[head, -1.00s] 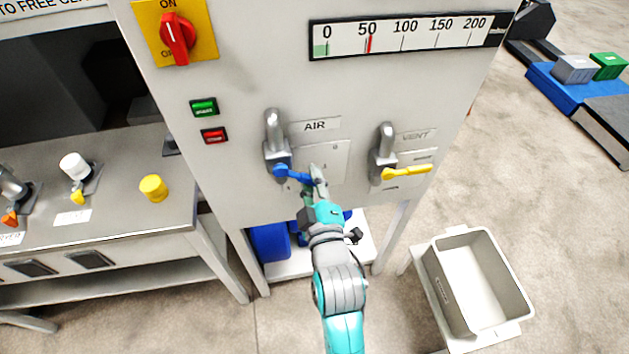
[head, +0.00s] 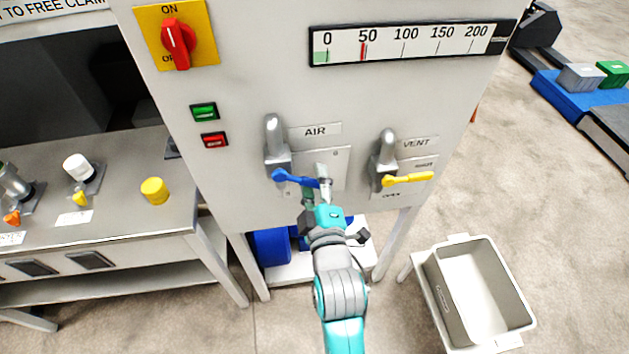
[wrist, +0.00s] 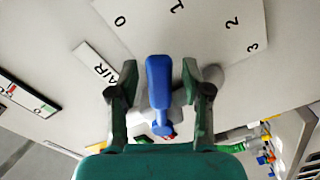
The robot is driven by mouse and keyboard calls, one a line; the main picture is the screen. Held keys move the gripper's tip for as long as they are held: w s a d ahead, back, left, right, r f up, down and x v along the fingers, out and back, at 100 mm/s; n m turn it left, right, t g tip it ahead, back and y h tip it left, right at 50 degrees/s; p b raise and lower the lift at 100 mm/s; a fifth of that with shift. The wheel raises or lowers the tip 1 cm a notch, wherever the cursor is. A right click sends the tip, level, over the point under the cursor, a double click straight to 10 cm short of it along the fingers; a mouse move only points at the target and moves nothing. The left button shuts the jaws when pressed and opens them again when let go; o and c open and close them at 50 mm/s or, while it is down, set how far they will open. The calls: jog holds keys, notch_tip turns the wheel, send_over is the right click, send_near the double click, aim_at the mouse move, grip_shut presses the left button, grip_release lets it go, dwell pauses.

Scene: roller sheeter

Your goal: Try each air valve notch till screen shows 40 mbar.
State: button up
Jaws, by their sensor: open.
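The blue air valve handle (head: 293,177) is on the panel under the AIR label (head: 315,131), pointing right and slightly down. My gripper (head: 316,186) is at its free end. In the wrist view, my open gripper (wrist: 159,78) has one finger on each side of the blue handle (wrist: 158,82), with gaps on both sides. The notch plate (wrist: 200,25) shows 0, 1, 2 and 3; I cannot tell which notch the handle is in. The screen (head: 420,42) has a scale from 0 to 200, a short green patch near 0 and a red mark just below 50.
The yellow vent handle (head: 407,179) sticks out right of my gripper. A red rotary switch (head: 179,43) and green (head: 204,110) and red (head: 214,140) buttons are on the left. A grey bin (head: 447,300) stands low right; a bench (head: 120,210) stands left.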

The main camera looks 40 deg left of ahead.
jog(key=v, duration=1.2)
dwell(0.6)
jog(key=s+d+f+m+t+h, duration=0.15)
jog(key=d+f+m, duration=0.25)
jog(key=d, duration=0.4)
jog(key=s+d+f+m+t+h, duration=0.1)
jog(key=s+d+f+m+h, duration=0.15)
jog(key=d, duration=0.55)
jog(key=s+d+f+m+t+h, duration=0.1)
jog(key=d+f+m+h, duration=0.3)
jog(key=d, duration=0.4)
jog(key=s+d+m+h, duration=0.5)
jog(key=s+d+m, duration=0.6)
jog(key=s, duration=0.5)
jog(key=shift+s+d+h, duration=0.4)
jog(key=shift+d, duration=0.4)
jog(key=shift+m, duration=0.25)
dwell(1.2)
